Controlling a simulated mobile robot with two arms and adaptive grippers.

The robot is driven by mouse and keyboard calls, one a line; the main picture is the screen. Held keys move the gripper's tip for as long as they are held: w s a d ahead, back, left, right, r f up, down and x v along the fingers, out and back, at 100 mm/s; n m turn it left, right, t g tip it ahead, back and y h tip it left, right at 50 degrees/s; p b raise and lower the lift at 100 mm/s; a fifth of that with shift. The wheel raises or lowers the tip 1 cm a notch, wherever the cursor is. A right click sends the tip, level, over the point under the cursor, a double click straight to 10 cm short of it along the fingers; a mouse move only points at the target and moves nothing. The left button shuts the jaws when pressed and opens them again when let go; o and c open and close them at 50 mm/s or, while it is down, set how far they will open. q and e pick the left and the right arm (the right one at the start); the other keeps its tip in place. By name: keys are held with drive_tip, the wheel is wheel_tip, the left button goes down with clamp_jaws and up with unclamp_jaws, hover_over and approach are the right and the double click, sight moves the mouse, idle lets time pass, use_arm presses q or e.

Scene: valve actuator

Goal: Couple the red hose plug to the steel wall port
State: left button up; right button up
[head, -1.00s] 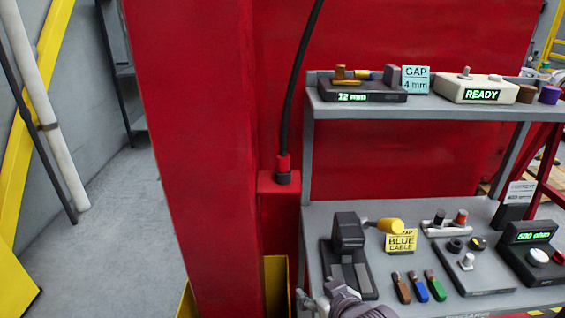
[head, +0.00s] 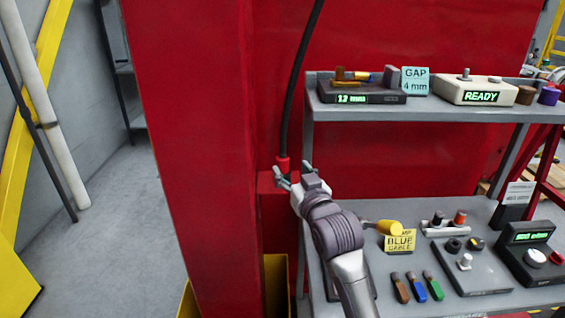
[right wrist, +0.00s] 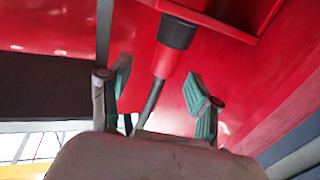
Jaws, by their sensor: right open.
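The red hose plug (head: 283,163) stands upright on a red box-like ledge (head: 270,205) against the red column, with its black hose (head: 290,110) running up from it. My right gripper (head: 292,175) is at the plug, its fingers open and its body partly hiding the plug's lower end. In the right wrist view, the plug (right wrist: 167,62) with its dark collar (right wrist: 177,31) shows between and beyond the open right gripper (right wrist: 158,88); neither finger visibly touches it. I cannot make out a steel wall port. My left gripper is not in view.
A yellow bin (head: 276,280) is below the ledge.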

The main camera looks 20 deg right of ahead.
sight(285, 167)
drive_tip(key=w, duration=0.1)
drive_tip(key=w+p, duration=0.1)
drive_tip(key=w, duration=0.1)
drive_tip(key=w+a, duration=0.1)
drive_tip(key=w, duration=0.1)
drive_tip(key=shift+f+p, duration=0.3)
drive_tip(key=shift+w+d+f, duration=0.1)
drive_tip(key=shift+w, duration=0.05)
clamp_jaws()
